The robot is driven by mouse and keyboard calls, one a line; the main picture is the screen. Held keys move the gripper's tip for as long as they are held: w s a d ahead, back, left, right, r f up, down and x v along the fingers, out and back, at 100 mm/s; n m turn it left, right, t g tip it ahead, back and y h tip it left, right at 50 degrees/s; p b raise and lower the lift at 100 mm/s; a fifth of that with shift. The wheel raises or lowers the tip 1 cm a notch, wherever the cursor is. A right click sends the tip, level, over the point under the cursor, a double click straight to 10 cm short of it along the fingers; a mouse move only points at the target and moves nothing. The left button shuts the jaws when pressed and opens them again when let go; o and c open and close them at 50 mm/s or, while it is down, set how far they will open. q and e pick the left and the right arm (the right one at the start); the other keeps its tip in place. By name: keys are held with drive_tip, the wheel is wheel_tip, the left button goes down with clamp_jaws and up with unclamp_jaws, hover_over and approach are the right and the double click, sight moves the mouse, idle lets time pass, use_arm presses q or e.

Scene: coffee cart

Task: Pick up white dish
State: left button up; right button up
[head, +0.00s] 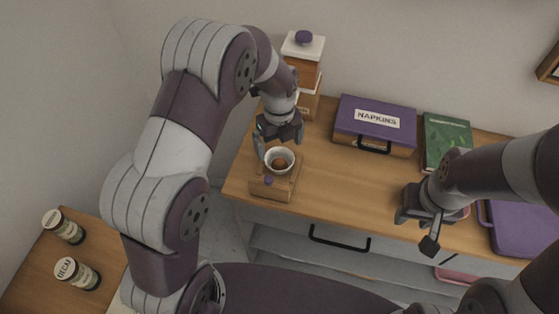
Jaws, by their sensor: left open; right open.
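A small white dish (270,154), round like a bowl with brown showing inside, sits on a low wooden box (272,191) with a purple knob near the left end of the counter. My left gripper (278,144) is open and points down at the dish's far side, its fingers spread close above the rim. I cannot tell whether it touches the dish. My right gripper (418,229) is open and empty over the counter's front edge at the right. A reddish item partly shows behind it.
A wooden canister (303,72) with a white lid stands behind the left gripper. A purple napkins box (376,115), a green book (447,139) and a purple case (520,229) are on the wooden counter (345,188). Two jars (77,273) lie on a side table.

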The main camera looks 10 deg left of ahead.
sight(280, 165)
use_arm(q)
drive_tip(key=f, duration=0.3)
drive_tip(key=f+p, duration=0.1)
drive_tip(key=shift+s+d+f, duration=0.15)
drive_tip(key=shift+s+f, duration=0.05)
drive_tip(key=shift+s, duration=0.1)
drive_tip(key=shift+w+f, duration=0.1)
drive_tip(key=shift+f, duration=0.35)
drive_tip(key=c, duration=0.9)
drive_tip(key=shift+r, duration=0.15)
